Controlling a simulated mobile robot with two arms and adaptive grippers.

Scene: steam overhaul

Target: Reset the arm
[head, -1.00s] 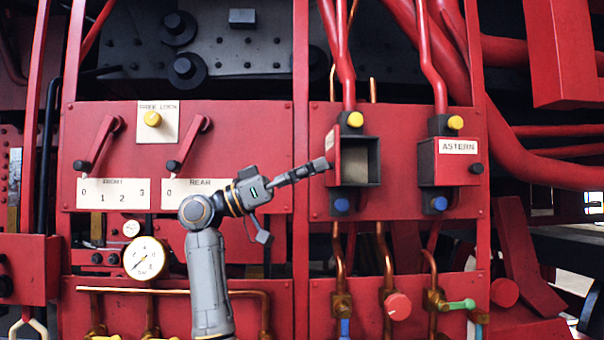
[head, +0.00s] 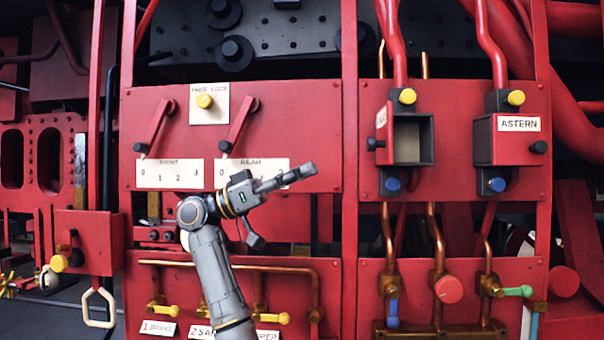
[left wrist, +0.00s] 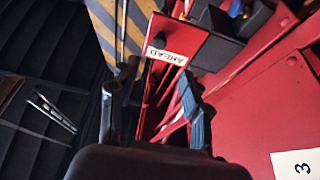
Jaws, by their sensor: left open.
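My left gripper (head: 300,177) is in front of the red panel, just right of the REAR plate (head: 254,173) and left of the open red box (head: 433,140). Its fingers point right and slightly up. In the left wrist view, the two fingers of my left gripper (left wrist: 150,105) stand apart with nothing held between them. The red door with the AHEAD label (left wrist: 167,56) shows beyond the fingertips. In the head view this door (head: 381,130) is swung out, nearly edge-on, and clear of the fingers. My right gripper is not in view.
The closed ASTERN box (head: 519,148) is at the right. Two red levers (head: 157,127) (head: 240,125) and a yellow knob (head: 205,101) are on the left panel. Copper pipes with a red knob (head: 449,289) run below. The bare panel between gripper and open box is free.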

